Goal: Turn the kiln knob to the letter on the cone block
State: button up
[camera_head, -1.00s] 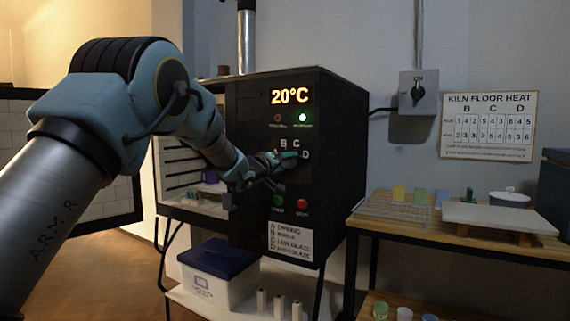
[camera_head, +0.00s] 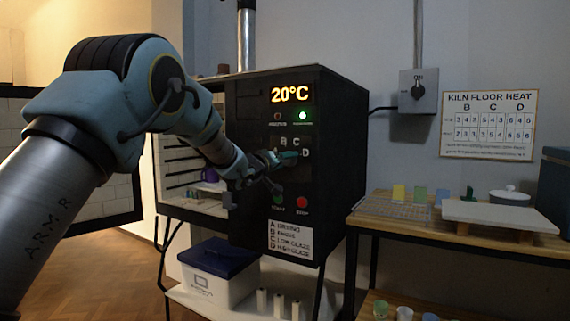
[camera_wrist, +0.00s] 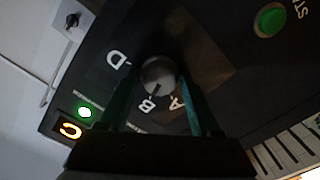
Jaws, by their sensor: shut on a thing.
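The kiln (camera_head: 335,150) stands in the middle of the head view, its display reading 20°C. My gripper (camera_head: 284,160) is at its front panel, among the letters A, B, C and D. In the wrist view, my gripper (camera_wrist: 159,74) is shut on the round grey knob (camera_wrist: 158,72), one finger on each side. The dark mark on the knob points roughly toward B (camera_wrist: 147,104). A and D also show there; C is not visible, probably behind a finger.
The green button (camera_wrist: 270,20) and a red button (camera_head: 302,203) sit below the knob. The kiln door stands open at left. A side table (camera_head: 400,227) with a white slab and pots is at right. A chart (camera_head: 489,125) hangs on the wall.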

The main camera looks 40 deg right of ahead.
jog(key=m+b, duration=0.1)
jog(key=m, duration=0.2)
jog(key=shift+f+b, duration=0.15)
jog(key=shift+b, duration=0.15)
jog(key=m+b, duration=0.2)
jog(key=m, duration=0.3)
jog(key=m+b, duration=0.2)
jog(key=m, duration=0.1)
jog(key=shift+m, duration=0.3)
jog(key=m+b, duration=0.2)
jog(key=m, duration=0.2)
jog(key=shift+m, duration=0.4)
jog(key=shift+b, duration=0.3)
jog(key=o, duration=1.2)
jog(key=shift+w, duration=0.1)
